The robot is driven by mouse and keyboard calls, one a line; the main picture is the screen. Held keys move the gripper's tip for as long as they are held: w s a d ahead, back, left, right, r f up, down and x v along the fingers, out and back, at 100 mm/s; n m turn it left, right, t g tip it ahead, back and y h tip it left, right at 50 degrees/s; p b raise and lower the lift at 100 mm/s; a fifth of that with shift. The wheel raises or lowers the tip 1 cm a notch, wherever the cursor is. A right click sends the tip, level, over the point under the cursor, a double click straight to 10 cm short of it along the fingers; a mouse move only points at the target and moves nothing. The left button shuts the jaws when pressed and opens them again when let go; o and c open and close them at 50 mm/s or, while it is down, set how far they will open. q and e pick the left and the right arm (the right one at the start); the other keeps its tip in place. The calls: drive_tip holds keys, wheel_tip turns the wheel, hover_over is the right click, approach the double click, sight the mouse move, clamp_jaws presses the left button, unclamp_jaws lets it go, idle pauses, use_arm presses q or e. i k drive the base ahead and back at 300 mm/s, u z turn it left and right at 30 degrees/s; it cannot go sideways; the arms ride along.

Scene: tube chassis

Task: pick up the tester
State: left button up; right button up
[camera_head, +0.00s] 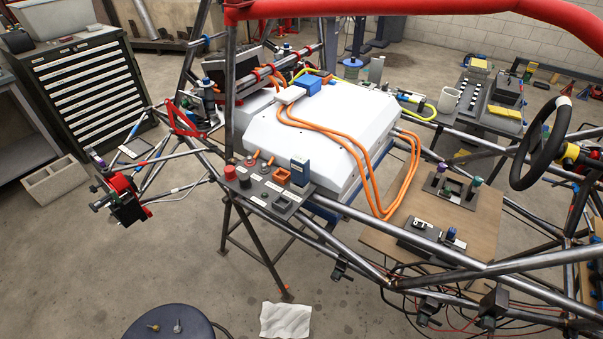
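A small upright blue box with a dark face (300,172) looks most like the tester, though I cannot be sure. It stands at the right end of a dark grey holder plate (254,195) on the chassis tube, in front of a large white case (316,133). Nothing touches the blue box from above. Neither of my grippers shows in this view.
Orange cables (374,186) run over the white case and down its right side. A red bar (400,9) crosses the top. A steering wheel (540,143) stands at right. A wooden board (432,221) holds more fixtures. A stool (170,322) is at the bottom.

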sight(300, 165)
drive_tip(key=z, duration=0.85)
drive_tip(key=k, duration=0.75)
drive_tip(key=z, duration=0.5)
